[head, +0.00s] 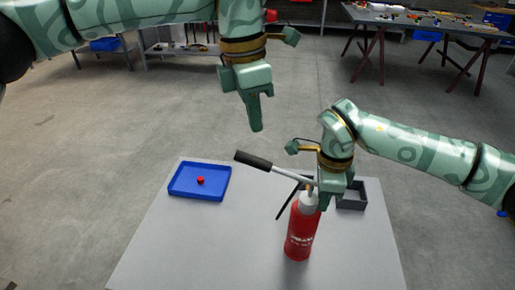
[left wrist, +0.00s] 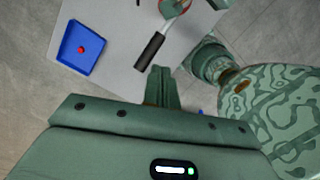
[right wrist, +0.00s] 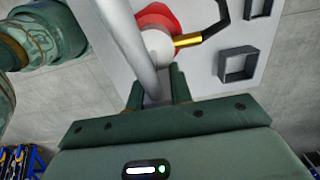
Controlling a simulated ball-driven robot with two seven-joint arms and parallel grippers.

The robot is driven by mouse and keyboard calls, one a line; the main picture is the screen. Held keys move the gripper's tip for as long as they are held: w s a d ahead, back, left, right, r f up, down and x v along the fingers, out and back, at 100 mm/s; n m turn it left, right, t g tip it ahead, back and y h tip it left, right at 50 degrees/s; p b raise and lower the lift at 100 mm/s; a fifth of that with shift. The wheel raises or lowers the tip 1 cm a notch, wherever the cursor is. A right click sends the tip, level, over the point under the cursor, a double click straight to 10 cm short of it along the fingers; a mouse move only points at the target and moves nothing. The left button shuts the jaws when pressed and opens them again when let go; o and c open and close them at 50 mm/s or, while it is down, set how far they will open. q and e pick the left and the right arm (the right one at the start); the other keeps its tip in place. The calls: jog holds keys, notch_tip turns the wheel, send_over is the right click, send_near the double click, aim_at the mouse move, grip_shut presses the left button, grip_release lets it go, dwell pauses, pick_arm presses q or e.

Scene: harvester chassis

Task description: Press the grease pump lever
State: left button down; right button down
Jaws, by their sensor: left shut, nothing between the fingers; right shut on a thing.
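The grease pump (head: 301,233) is a red cylinder with a white top, upright on the table. Its silver lever (head: 288,172) slopes up to the left and ends in a black handle (head: 253,160), also seen in the left wrist view (left wrist: 150,50). My left gripper (head: 256,128) is shut and empty, fingers pointing down, just above and apart from the handle. My right gripper (head: 328,205) is shut on the grease pump at its top; in the right wrist view the silver lever (right wrist: 128,40) runs up to its fingers. The exact part held is partly hidden.
A blue tray (head: 178,192) with a red ball (head: 200,181) sits at the left of the grey table (head: 170,250). A small grey tray (head: 362,196) is behind my right gripper. A black hose (right wrist: 217,25) with a brass fitting leaves the pump's top. Workbenches stand far back.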

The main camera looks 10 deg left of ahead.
pick_arm(q)
jog(key=w+a+n+h, duration=0.1)
jog(key=a+n+h, duration=0.3)
jog(key=n, duration=1.2)
jog(key=w+a+r+n+h, duration=0.1)
jog(key=a+n+h, duration=0.4)
jog(key=n, duration=1.2)
jog(key=shift+w+a+r+g+h, duration=0.15)
jog(key=shift+w+g+h, duration=0.25)
jog(key=shift+w+h, duration=0.1)
jog(key=d+f, duration=0.5)
jog(key=s+d+f, duration=0.1)
jog(key=d+f, duration=0.1)
jog(key=f, duration=0.1)
jog(key=shift+s+d+f, duration=0.1)
jog(key=shift+d, duration=0.15)
jog(key=shift+s+a+f, duration=0.1)
jog(key=shift+a+f, duration=0.05)
jog(key=shift+f, duration=0.35)
